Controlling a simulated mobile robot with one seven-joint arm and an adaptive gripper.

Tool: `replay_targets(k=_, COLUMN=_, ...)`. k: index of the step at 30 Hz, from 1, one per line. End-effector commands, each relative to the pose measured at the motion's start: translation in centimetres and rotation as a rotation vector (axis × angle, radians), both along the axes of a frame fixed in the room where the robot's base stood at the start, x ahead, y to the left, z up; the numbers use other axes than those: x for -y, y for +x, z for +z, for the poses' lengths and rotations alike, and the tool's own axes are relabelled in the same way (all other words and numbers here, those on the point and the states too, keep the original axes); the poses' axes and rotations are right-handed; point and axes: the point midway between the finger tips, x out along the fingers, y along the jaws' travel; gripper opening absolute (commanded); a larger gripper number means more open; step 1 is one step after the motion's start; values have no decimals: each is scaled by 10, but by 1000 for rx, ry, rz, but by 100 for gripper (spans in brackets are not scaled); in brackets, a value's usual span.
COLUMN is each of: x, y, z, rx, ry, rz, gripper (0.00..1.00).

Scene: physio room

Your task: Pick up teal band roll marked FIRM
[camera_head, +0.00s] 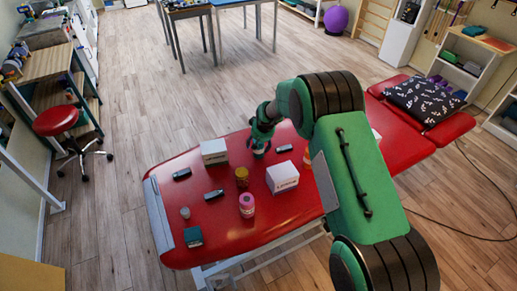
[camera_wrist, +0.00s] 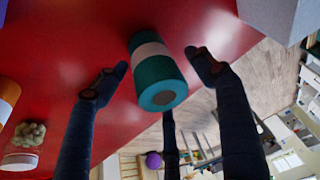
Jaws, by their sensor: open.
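The teal band roll (camera_wrist: 158,75) has a pale band around it and lies on the red treatment table (camera_wrist: 60,50) in the wrist view; I cannot read any marking on it. My gripper (camera_wrist: 156,75) is open, with its fingers spread on both sides of the roll and a third finger below it in the picture. No finger clearly touches the roll. In the head view, a small part of the roll (camera_head: 259,154) shows just under my gripper (camera_head: 262,140). My arm hides some of the table there.
Several dark small items lie around, one (camera_head: 284,149) near my gripper. A patterned pillow (camera_head: 425,100) lies at the far end.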

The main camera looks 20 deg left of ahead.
Motion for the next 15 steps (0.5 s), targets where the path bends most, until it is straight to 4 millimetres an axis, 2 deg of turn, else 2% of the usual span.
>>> replay_targets(k=3, x=0, y=0, z=0, rx=0, ry=0, rz=0, gripper=68)
replay_targets(k=5, x=0, y=0, z=0, rx=0, ry=0, rz=0, gripper=58)
replay_targets(k=12, x=0, y=0, z=1, rx=1, ry=1, rz=0, gripper=11)
replay_targets(k=15, x=0, y=0, z=1, rx=1, ry=1, rz=0, gripper=11)
